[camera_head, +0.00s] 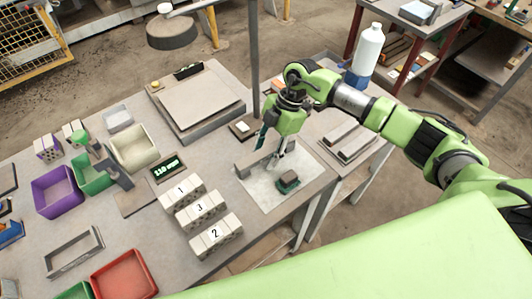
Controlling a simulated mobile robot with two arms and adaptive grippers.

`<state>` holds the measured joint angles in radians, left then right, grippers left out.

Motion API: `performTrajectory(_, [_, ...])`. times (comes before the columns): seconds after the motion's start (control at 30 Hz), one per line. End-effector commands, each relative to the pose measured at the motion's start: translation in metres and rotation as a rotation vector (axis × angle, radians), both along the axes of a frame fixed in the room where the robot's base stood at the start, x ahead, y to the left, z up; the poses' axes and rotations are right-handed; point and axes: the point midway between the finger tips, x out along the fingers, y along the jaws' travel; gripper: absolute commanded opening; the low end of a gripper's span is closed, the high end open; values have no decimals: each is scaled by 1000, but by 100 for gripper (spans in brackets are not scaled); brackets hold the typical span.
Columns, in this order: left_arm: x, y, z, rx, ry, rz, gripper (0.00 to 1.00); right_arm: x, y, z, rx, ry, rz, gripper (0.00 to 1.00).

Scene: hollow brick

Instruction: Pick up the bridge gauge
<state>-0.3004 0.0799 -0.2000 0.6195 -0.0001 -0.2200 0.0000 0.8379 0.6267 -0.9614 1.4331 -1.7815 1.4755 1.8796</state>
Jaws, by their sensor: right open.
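A grey upright bar-like piece (250,160) stands at the left of a pale mat (270,203) and may be the bridge gauge; I cannot tell for sure. My right gripper (277,163) points down just right of it, above the mat, open. Part of the piece is behind the gripper, and I cannot tell whether they touch. A small dark green and brown block (288,182) lies on the mat, right of and below the fingertips. My left gripper does not show.
Hollow bricks numbered 1 (181,191), 3 (200,209) and 2 (215,235) stand left of the mat. A green display (166,168), a purple bin (57,193), a red tray (124,276) and a grey frame (74,252) are farther left. A white bottle (368,48) stands behind my right arm.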

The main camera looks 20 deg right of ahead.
Motion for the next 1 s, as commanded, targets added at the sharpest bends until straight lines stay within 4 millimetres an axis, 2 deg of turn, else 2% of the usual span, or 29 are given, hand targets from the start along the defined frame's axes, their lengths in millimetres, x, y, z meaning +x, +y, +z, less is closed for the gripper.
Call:
performTrajectory(0.3, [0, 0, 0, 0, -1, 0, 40, 0, 0, -1, 0, 0, 0, 42])
performTrajectory(0.37, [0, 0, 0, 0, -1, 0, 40, 0, 0, -1, 0, 0, 0, 29])
performTrajectory(0.47, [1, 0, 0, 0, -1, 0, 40, 0, 0, -1, 0, 0, 0, 3])
performTrajectory(0.5, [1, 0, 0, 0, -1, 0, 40, 0, 0, -1, 0, 0, 0, 0])
performTrajectory(0.83, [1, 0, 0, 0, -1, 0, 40, 1, 0, 1, 2, -2, 0, 0])
performTrajectory(1.0, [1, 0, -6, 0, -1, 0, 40, 2, 0, 11, 3, -5, 0, 0])
